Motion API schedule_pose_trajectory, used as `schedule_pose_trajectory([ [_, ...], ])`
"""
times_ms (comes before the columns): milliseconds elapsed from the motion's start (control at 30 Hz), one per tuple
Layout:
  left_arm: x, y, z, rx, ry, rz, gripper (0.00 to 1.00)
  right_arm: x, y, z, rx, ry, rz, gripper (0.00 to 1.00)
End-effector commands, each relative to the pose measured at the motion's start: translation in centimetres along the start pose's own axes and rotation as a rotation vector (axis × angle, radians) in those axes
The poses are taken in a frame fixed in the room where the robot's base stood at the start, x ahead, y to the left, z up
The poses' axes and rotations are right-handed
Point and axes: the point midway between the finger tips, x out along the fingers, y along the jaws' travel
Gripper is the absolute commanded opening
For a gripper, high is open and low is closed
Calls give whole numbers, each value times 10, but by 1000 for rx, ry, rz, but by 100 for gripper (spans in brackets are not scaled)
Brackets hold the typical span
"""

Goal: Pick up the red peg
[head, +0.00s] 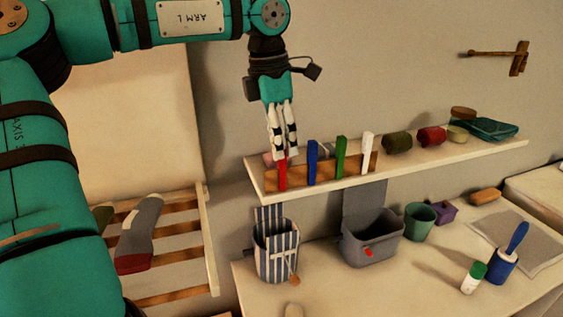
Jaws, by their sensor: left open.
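The red peg (282,175) stands upright at the left end of a brown wooden strip (300,177) on the wall shelf. Blue (312,161), green (341,157) and white (367,152) pegs stand to its right in the same strip. My left gripper (283,155) points down from above, with its open fingertips at the top of the red peg. The fingers partly hide the peg's upper end, and I cannot tell whether they touch it. My right gripper is not in view.
The shelf (440,151) also holds rolled cloths, including a red one (431,136). A slatted rack (180,250) stands at left.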

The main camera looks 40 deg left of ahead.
Motion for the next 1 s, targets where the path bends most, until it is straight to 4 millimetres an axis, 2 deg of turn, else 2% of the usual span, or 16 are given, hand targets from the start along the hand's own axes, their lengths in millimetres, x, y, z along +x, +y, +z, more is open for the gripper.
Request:
schedule_pose_trajectory([
  [267, 20, -3, -1, 1, 2, -3, 44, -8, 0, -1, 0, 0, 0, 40],
  [400, 40, -8, -2, 2, 3, -4, 44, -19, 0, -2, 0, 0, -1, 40],
  [533, 58, -8, -1, -2, 0, -1, 44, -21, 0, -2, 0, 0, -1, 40],
  [833, 65, -7, -1, -2, -2, 1, 44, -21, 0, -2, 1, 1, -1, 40],
  [1000, 64, -7, -1, -2, -2, 1, 23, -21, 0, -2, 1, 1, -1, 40],
])
